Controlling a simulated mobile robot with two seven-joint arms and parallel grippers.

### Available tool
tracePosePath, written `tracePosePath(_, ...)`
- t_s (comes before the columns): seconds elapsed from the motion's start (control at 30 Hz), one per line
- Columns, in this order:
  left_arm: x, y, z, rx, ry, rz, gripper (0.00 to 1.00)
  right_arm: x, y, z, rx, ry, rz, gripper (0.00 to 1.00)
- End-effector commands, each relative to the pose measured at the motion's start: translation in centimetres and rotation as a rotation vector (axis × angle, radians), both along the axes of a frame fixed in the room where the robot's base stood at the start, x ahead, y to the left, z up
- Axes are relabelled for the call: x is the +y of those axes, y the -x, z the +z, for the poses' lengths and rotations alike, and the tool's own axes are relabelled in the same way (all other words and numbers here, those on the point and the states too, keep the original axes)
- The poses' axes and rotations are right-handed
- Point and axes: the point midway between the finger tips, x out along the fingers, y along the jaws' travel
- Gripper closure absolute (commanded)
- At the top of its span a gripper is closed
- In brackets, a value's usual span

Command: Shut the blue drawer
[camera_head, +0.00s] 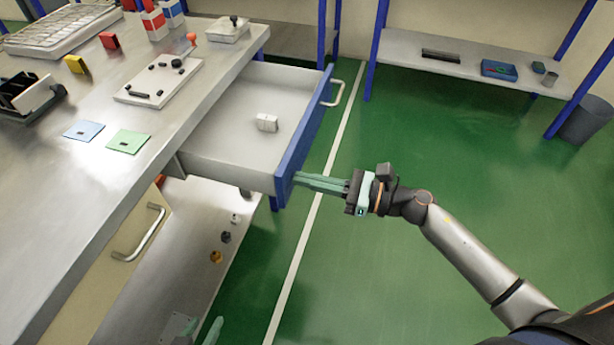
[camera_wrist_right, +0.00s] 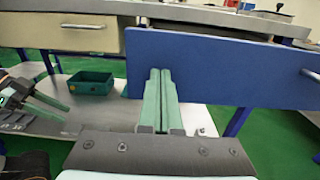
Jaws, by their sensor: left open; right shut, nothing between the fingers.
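The blue drawer stands pulled out from under the workbench, its blue front (camera_head: 305,125) facing right in the head view. Its pale grey interior (camera_head: 225,130) holds a small white block (camera_head: 267,122). My right gripper (camera_head: 297,180) is shut and empty, with its green fingertips at the near end of the outer blue face. The wrist view shows the closed fingers (camera_wrist_right: 160,74) against the blue front (camera_wrist_right: 225,65); whether they touch it I cannot tell. My left gripper (camera_head: 203,328) is open and low at the bottom edge, partly cut off. It also shows in the right wrist view (camera_wrist_right: 48,100).
The drawer's handle (camera_head: 333,94) sticks out at the far end of its front. A beige drawer (camera_head: 115,265) below left looks shut. The workbench top (camera_head: 60,165) carries tools and coloured blocks. Green floor (camera_head: 400,150) is free right of the drawer; a shelf (camera_head: 440,65) stands behind.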

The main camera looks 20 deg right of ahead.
Motion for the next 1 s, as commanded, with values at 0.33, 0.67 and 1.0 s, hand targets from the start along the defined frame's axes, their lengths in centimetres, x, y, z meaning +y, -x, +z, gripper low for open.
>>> tracePosePath(0.33,0.0,-0.1,0.0,-0.001,0.000,-0.001,0.50,0.2,-0.1,0.0,0.000,0.000,0.001,1.00)
tracePosePath(0.67,0.0,-0.1,-0.3,-0.001,0.000,-0.002,0.50,1.8,-1.2,0.0,-0.003,-0.001,0.001,1.00)
tracePosePath(1.0,0.1,-0.2,-1.3,-0.005,-0.004,-0.003,0.50,8.4,-5.7,0.0,-0.005,-0.002,0.002,1.00)
